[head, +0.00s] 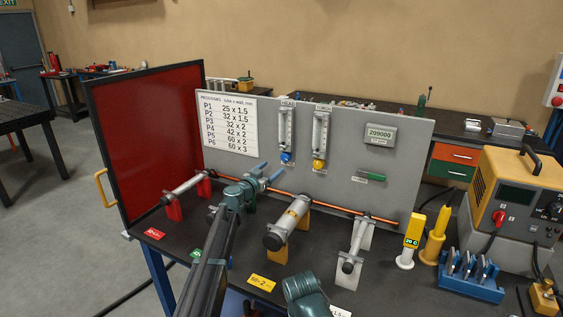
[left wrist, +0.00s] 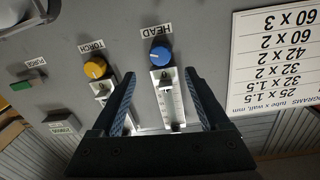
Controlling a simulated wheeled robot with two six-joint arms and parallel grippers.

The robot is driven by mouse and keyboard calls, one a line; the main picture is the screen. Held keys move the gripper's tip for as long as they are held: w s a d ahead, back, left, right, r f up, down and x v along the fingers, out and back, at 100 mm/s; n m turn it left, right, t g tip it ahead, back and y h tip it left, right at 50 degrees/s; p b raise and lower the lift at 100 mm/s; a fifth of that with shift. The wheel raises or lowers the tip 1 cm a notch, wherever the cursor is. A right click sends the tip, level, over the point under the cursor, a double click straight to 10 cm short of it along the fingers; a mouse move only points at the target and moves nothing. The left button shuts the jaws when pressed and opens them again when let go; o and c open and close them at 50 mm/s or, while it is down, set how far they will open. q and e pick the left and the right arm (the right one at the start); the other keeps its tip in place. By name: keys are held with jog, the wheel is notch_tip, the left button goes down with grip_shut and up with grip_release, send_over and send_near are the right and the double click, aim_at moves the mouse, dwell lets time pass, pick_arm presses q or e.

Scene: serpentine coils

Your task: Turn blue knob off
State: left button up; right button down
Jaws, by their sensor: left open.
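The blue knob (head: 286,157) sits at the bottom of the flowmeter labelled HEAD on the grey panel. In the left wrist view, the blue knob (left wrist: 161,54) lies just beyond and between the fingertips, and the picture is upside down. My left gripper (head: 269,173) is open and empty, a little left of and below the knob in the head view. Its two ridged fingers (left wrist: 160,76) stand apart and do not visibly touch the knob. The knob's exact setting is too small to read.
A yellow knob (head: 319,164) under the TORCH flowmeter is close to the right of the blue one. A green PURGE switch (head: 370,176) is farther right. A copper tube (head: 330,205) on stands crosses below the panel. A red screen (head: 150,140) stands left.

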aim_at(284, 158)
pick_arm(q)
jog(key=x, duration=0.8)
jog(key=shift+w, duration=0.15)
grip_shut()
jog(key=shift+f, duration=0.1)
jog(key=shift+n, duration=0.3)
jog(key=shift+n+b, duration=0.3)
jog(key=shift+n, duration=2.9)
